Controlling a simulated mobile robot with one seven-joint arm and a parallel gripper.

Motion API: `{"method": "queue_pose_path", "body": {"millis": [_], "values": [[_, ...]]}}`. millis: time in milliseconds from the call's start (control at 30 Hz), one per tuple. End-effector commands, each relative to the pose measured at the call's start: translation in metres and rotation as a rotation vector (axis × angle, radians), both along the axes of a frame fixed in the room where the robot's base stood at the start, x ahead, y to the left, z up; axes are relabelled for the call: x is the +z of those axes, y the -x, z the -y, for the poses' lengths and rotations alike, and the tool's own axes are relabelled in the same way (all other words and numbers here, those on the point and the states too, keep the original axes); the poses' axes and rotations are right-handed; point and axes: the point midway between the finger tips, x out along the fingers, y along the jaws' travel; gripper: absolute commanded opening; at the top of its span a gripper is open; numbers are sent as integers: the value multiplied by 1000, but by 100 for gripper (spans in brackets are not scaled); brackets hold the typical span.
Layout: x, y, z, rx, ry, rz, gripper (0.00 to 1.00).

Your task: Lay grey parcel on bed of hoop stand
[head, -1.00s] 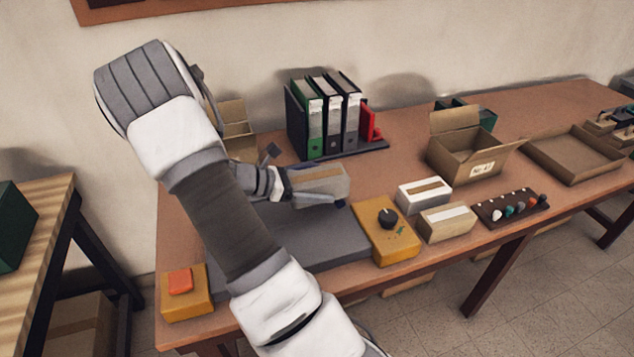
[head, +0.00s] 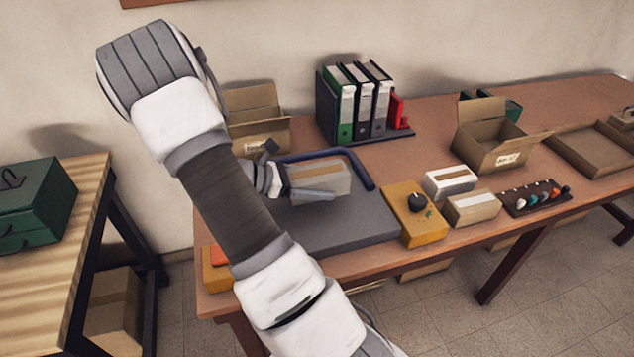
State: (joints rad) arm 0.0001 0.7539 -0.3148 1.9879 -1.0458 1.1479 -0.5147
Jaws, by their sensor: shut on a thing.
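The hoop stand has a flat dark grey bed (head: 345,232) on the brown table and a dark blue hoop (head: 361,168) rising at its back right. My gripper (head: 284,184) is shut on the left end of the grey parcel (head: 322,177), a greyish box with a brown tape strip. The parcel appears in front of the hoop and over the rear of the bed. I cannot tell whether it touches the bed. My arm hides the left part of the stand.
A yellow box with a black knob (head: 416,215) stands right of the bed. Beyond it are a white box (head: 450,182), a tan box (head: 473,208) and a knob panel (head: 536,198). Binders (head: 360,105) and an open carton (head: 255,115) stand behind.

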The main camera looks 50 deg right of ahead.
Motion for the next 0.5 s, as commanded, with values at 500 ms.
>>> {"method": "queue_pose_path", "body": {"millis": [500], "values": [[-34, 0, 0, 0, 1, 0, 0]]}}
